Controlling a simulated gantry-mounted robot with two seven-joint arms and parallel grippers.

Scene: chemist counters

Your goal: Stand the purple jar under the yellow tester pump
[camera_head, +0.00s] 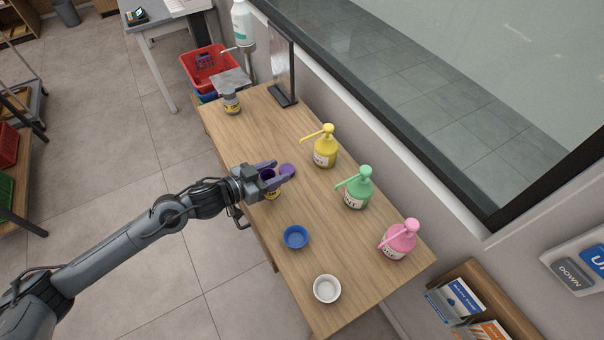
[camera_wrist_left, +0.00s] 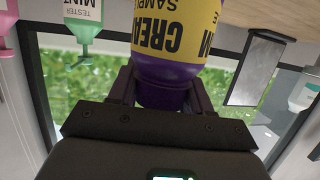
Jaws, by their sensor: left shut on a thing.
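The purple jar (camera_head: 268,174) with a yellow label is at the left edge of the wooden counter, its dark open top facing up. My left gripper (camera_head: 278,173) is shut on it; its fingers flank the jar and partly hide it. In the left wrist view the jar (camera_wrist_left: 178,35) fills the space between the fingers, appearing upside down, with its label reading "CREAM SAMPLE". I cannot tell if it touches the counter. The yellow tester pump (camera_head: 325,150) stands farther back to the right, apart from the jar, its spout pointing left. My right gripper is out of view.
Green (camera_head: 358,191) and pink (camera_head: 398,242) pumps stand to the right. A blue bowl (camera_head: 295,237), white bowl (camera_head: 327,289), grey-lidded jar (camera_head: 232,102) and upright panel (camera_head: 283,65) are also on the counter.

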